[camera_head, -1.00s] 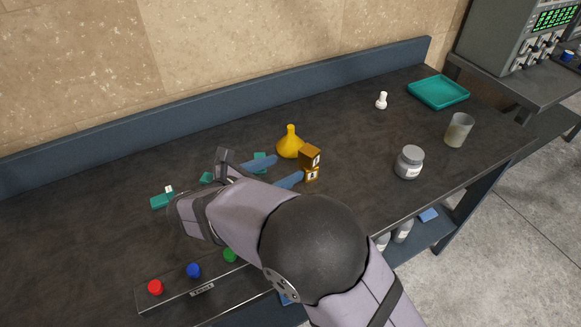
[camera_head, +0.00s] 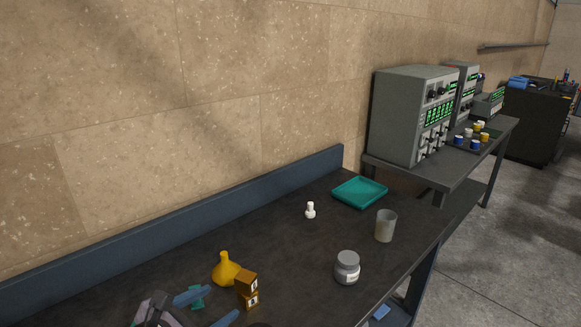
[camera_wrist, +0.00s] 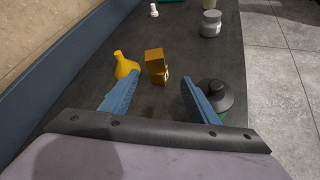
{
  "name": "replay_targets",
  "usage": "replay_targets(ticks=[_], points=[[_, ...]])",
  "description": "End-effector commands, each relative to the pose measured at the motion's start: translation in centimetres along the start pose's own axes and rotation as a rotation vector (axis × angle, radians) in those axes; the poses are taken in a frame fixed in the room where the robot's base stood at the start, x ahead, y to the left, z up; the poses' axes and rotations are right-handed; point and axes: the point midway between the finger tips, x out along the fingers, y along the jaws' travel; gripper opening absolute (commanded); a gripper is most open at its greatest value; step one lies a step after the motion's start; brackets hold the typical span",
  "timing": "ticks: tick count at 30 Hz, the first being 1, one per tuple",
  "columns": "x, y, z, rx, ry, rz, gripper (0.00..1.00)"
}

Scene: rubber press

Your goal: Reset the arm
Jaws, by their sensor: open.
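My gripper (camera_head: 208,307) shows at the bottom edge of the head view, low over the dark bench (camera_head: 300,258). Its two blue fingers are apart with nothing held between them. In the wrist view, my gripper (camera_wrist: 160,85) has its fingers spread left and right. Most of my arm is outside the head view.
A grey jar (camera_head: 347,268), a beaker (camera_head: 385,226), a small white piece (camera_head: 310,211) and a teal tray (camera_head: 360,192) are farther right. A dark round-topped object (camera_wrist: 215,95) is by the right finger.

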Motion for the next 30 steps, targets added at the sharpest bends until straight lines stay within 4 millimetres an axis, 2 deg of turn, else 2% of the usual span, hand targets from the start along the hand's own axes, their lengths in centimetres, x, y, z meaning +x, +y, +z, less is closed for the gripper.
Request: replay_targets(ticks=[1, 4, 8, 11, 15, 19, 24, 27, 30], points=[[-0.9, -0.2, 1.2, 0.116, 0.035, -0.007, 0.55], [-1.2, -2.1, 3.1, 0.399, 0.117, -0.079, 0.55], [-0.9, -5.8, 5.0, 0.784, 0.207, -0.234, 0.55], [-0.1, -9.6, 6.0, 1.062, 0.240, -0.392, 0.55], [2.8, -15.6, 6.0, 1.245, 0.223, -0.609, 0.55], [4.5, -21.6, 5.8, 1.401, 0.198, -0.812, 0.55], [5.0, -28.4, 5.1, 1.646, 0.156, -1.051, 0.55], [4.8, -31.4, 4.5, 1.792, 0.126, -1.165, 0.55], [4.5, -33.5, 4.0, 1.924, 0.095, -1.250, 0.55]])
